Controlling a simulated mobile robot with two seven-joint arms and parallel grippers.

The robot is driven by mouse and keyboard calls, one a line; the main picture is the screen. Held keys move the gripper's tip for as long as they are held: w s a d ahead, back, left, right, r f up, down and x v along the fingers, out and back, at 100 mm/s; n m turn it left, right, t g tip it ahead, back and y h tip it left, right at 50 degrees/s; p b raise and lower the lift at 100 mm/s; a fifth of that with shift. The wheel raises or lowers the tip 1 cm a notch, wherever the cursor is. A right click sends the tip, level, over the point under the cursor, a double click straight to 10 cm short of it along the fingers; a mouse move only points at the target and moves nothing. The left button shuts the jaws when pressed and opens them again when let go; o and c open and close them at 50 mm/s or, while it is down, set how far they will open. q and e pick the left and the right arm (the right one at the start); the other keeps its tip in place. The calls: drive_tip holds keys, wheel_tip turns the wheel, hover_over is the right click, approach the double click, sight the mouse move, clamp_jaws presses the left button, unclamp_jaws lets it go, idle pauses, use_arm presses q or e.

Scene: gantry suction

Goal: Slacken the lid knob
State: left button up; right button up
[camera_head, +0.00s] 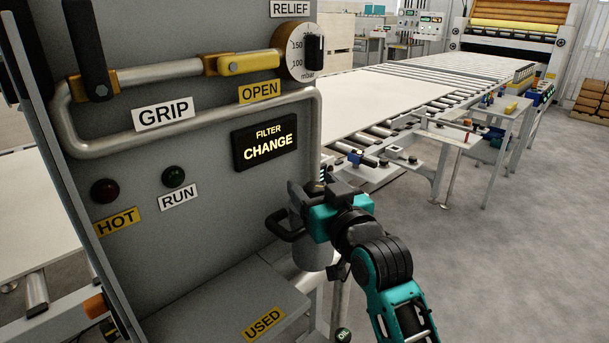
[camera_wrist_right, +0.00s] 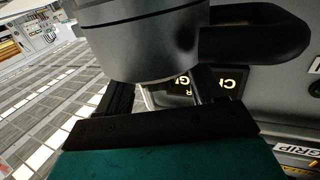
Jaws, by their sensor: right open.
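My right gripper (camera_head: 309,192) is at the filter housing (camera_head: 314,258), a grey canister low on the right edge of the grey panel. The jaws are open. A black side handle (camera_head: 284,225) sticks out to the left of the housing. In the right wrist view, the grey round body (camera_wrist_right: 140,40) and its black handle (camera_wrist_right: 255,32) fill the top, very close to my open right fingers (camera_wrist_right: 158,93). I cannot make out the lid knob clearly; my gripper covers that part in the head view. Contact cannot be told. My left gripper is out of view.
A USED box (camera_head: 225,300) juts out below. A roller conveyor (camera_head: 375,100) runs behind; floor at right is clear.

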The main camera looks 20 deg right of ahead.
drive_tip(key=shift+w, duration=0.4)
drive_tip(key=shift+s+r, duration=0.1)
drive_tip(key=shift+c, duration=0.3)
drive_tip(key=c, duration=0.9)
